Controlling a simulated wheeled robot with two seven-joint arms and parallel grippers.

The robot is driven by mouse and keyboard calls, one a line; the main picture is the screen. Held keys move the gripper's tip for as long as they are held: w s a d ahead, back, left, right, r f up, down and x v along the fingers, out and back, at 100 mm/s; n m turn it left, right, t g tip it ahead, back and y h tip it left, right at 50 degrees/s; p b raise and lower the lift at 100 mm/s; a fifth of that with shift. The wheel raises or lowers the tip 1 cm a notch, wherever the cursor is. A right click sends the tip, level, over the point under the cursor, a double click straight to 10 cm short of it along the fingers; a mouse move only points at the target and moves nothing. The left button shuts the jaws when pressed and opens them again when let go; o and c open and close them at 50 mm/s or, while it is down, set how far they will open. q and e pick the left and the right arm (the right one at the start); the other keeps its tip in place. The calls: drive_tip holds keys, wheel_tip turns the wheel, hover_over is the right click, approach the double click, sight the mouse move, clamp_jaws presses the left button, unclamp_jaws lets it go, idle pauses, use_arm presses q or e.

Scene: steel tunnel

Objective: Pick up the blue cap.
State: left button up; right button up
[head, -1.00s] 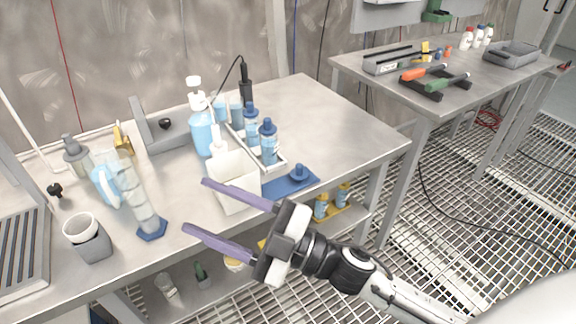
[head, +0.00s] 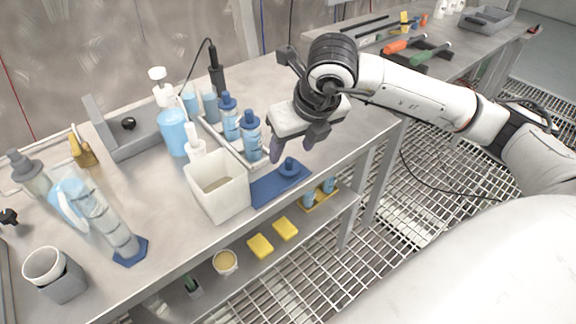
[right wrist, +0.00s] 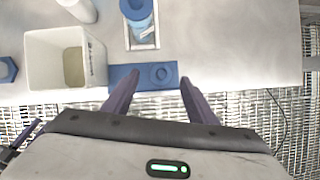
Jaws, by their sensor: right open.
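The blue cap (head: 289,165) is a small round piece with a raised knob. It sits on a flat blue mat (head: 268,189) near the front edge of the steel bench. My right gripper (head: 292,150) is open and empty, its purple fingers pointing down, just above and behind the cap in the head view. In the right wrist view the cap (right wrist: 161,74) shows between the two fingertips, apart from both. My left gripper is in neither view.
A white square container (head: 219,188) stands left of the mat. Behind it, a white tray holds blue-capped bottles (head: 250,136). A soap dispenser (head: 171,128) stands farther back. The bench is clear right of the mat.

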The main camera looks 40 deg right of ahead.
sight(289, 160)
drive_tip(key=x, duration=0.6)
drive_tip(key=shift+d+f, duration=0.2)
drive_tip(key=shift+f, duration=0.05)
drive_tip(key=shift+c, duration=0.4)
drive_tip(key=c, duration=0.9)
